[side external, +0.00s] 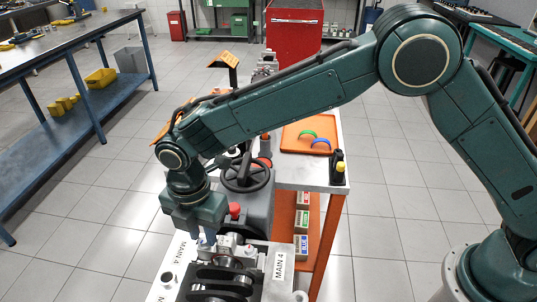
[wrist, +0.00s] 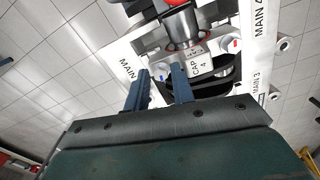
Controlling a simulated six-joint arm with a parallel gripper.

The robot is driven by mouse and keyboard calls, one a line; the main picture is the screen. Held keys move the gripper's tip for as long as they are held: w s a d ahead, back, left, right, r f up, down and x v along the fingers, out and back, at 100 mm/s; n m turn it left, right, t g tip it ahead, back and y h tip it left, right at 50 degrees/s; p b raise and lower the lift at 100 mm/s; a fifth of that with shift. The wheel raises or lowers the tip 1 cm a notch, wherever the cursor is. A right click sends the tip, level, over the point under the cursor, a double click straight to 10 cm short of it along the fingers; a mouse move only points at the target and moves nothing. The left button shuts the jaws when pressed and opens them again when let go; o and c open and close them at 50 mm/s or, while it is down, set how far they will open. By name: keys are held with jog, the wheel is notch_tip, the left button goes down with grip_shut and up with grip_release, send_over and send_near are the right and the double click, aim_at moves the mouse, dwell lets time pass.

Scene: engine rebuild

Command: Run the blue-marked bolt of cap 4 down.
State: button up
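Cap 4 (wrist: 199,64), a grey block lettered "CAP 4", sits across the engine block just beyond my fingertips in the wrist view. A small blue-marked bolt head (wrist: 161,76) shows at the cap's left side, in line with the gap between my fingers. A bolt with a red mark (wrist: 233,45) is at its right side. My gripper (wrist: 160,76) has its two blue fingers apart, with nothing visibly clamped. In the side view my gripper (side external: 206,238) points down close over the block; the fingertips and bolt are hard to make out there.
The engine block has white plates lettered MAIN 4 (side external: 279,266) and MAIN 3 (wrist: 256,83) along its sides.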

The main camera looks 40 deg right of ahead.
jog(key=shift+f, duration=0.25)
grip_shut()
jog(key=shift+m, duration=0.3)
